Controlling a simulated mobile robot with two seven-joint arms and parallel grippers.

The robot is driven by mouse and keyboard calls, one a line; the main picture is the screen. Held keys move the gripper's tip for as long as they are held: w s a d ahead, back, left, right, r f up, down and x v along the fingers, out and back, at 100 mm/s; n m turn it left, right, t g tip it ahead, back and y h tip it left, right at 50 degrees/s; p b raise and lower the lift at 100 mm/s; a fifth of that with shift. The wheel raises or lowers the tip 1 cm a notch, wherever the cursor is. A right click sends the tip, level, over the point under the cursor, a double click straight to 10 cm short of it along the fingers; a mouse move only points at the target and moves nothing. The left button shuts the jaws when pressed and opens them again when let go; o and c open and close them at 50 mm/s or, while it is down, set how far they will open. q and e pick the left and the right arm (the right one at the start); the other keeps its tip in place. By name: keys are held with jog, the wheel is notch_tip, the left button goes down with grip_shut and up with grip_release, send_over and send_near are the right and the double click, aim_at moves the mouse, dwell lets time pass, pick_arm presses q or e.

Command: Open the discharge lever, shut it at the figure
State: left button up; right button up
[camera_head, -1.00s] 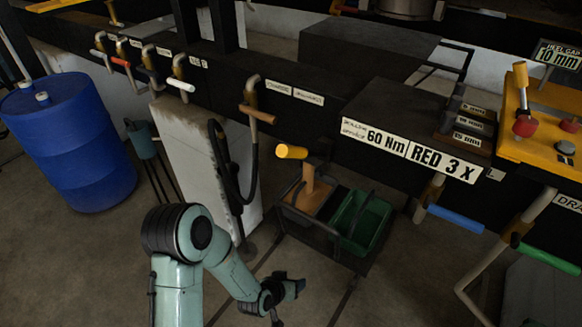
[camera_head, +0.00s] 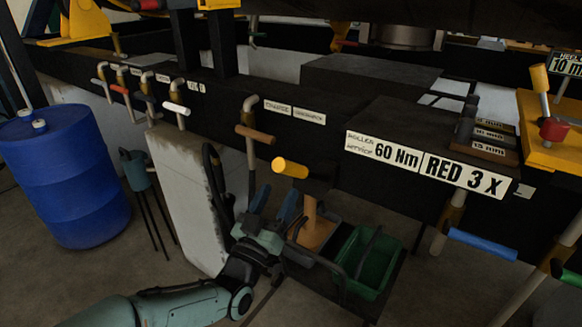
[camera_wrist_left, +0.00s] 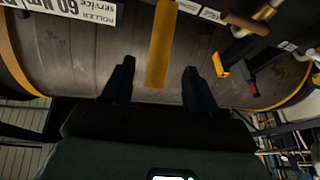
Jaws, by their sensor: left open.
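I cannot tell which of several levers is the discharge lever. In the head view, a lever with a brown handle (camera_head: 255,133) hangs from the dark beam, and a yellow handle (camera_head: 290,167) sticks out to its right. My left gripper (camera_head: 274,206) is open and empty, fingers pointing up, below these two handles. In the left wrist view, the open left gripper (camera_wrist_left: 158,85) faces a large grey curved surface (camera_wrist_left: 95,55). A yellow strip (camera_wrist_left: 162,45) shows between its fingers; I cannot tell whether it is a handle or paint. My right gripper is out of view.
Signs read 60 Nm (camera_head: 385,152) and RED 3 X (camera_head: 465,176). A blue handle (camera_head: 482,243) is at the right. A green bin (camera_head: 365,262) stands below. A blue drum (camera_head: 65,180) and a pale block (camera_head: 185,195) are at the left.

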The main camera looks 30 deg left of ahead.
aim_at(291, 167)
pick_arm(q)
jog(key=p+x, duration=0.1)
jog(key=x, duration=0.7)
jog(key=shift+w, duration=0.2)
grip_shut()
jog(key=shift+r, duration=0.1)
